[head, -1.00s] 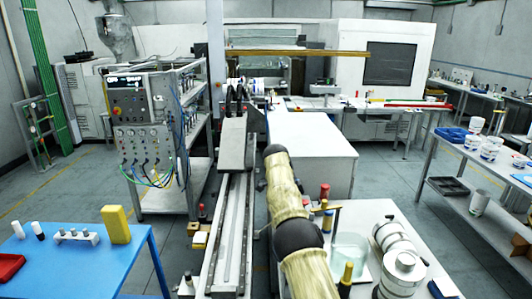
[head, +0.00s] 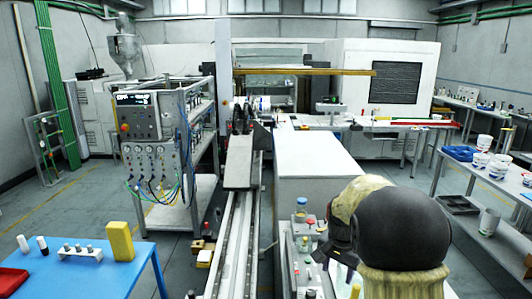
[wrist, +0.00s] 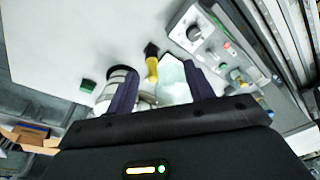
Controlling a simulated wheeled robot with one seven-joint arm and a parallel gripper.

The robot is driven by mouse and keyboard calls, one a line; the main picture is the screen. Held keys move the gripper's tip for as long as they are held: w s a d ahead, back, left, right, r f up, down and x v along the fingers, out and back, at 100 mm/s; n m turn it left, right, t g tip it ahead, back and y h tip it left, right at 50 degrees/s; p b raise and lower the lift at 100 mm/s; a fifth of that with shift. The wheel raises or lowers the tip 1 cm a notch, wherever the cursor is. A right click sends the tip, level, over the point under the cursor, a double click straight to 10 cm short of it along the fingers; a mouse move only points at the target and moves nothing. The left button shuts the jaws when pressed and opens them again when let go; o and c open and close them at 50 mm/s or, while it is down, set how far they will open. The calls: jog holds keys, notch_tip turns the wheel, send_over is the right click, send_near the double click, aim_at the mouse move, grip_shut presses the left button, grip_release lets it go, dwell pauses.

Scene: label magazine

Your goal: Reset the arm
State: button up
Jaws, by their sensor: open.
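My arm (head: 405,225) shows at the lower right of the head view, bent, with a large dark joint close to the camera. My gripper (head: 330,250) is partly hidden beside the pale arm cover, over the white table on the right. In the wrist view, my gripper (wrist: 160,88) has two dark purple fingers set wide apart, with nothing held between them. A yellow bottle with a black top (wrist: 152,66) and a pale translucent vessel (wrist: 172,82) show beyond and between the fingers. A white cylinder (wrist: 112,85) is partly hidden behind the left finger.
A control panel with a knob (wrist: 205,38) lies right of the fingers in the wrist view. A long rail (head: 233,240) runs forward in the middle. A blue table (head: 80,275) stands at the left, a gauge rack (head: 150,150) behind it.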

jog(key=s+a+f+n, duration=0.1)
jog(key=s+n, duration=0.1)
jog(key=s, duration=0.5)
jog(key=s+a+f+n, duration=0.1)
jog(key=s+n, duration=0.2)
jog(key=s, duration=0.3)
jog(key=s+a+f+n+t, duration=0.1)
jog(key=s+n, duration=0.2)
jog(key=s, duration=0.4)
jog(key=shift+s+a+f+y, duration=0.3)
jog(key=shift+s+a, duration=0.05)
jog(key=shift+c, duration=1.8)
